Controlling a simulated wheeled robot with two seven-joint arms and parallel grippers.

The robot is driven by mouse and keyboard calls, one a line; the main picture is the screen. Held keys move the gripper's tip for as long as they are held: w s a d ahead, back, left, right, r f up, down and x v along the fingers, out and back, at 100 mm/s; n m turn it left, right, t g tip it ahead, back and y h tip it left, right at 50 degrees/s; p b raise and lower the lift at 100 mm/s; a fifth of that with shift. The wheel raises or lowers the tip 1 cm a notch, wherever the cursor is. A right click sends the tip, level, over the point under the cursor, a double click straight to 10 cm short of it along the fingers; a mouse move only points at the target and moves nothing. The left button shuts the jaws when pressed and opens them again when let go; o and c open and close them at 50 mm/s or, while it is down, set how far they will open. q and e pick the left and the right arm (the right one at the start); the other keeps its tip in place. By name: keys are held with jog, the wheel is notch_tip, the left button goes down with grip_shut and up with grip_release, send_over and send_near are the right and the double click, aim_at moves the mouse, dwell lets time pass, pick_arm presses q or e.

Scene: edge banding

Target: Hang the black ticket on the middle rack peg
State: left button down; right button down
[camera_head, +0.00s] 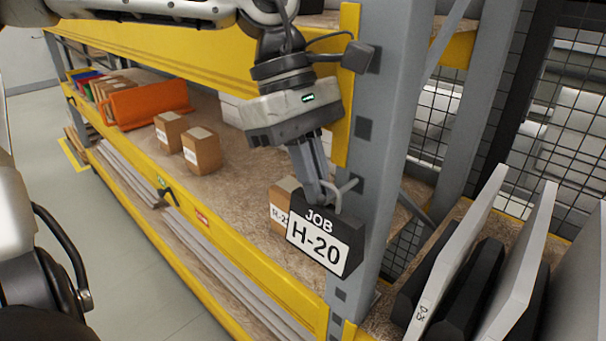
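The black ticket (342,218) has a white label reading "JOB H-20". It hangs slightly tilted in front of the grey rack post, with a light loop at its top. My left gripper (318,192) comes down from above, its narrow fingers close together at the ticket's top edge, and appears shut on it. A metal peg (348,186) sticks out of the post just beside the fingertips and loop. I cannot tell whether the loop is around the peg. No other peg is clearly visible. My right gripper is not in view.
The grey post (388,110) stands right behind the ticket. The yellow-edged shelf (250,265) holds brown boxes (203,150) and an orange bin (150,104). Upright white panels in black holders (470,290) stand at lower right. Wire mesh (560,120) is behind.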

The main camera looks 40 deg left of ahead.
pick_arm(q)
jog(key=shift+w+f, duration=0.3)
jog(key=c, duration=1.5)
grip_release()
jog(key=shift+c, duration=0.2)
jog(key=shift+w+a+r+p, duration=0.1)
jog(key=shift+a+r+p, duration=0.05)
jog(key=shift+r+p, duration=0.4)
jog(key=p+v, duration=0.4)
jog(key=v, duration=0.1)
jog(key=shift+r, duration=0.45)
jog(key=shift+s+a+r+p, duration=0.15)
jog(key=shift+a+r, duration=0.1)
jog(key=shift+r, duration=0.15)
jog(key=shift+s+a+r+p, duration=0.1)
jog(key=shift+a+r+p, duration=0.1)
jog(key=shift+r, duration=0.25)
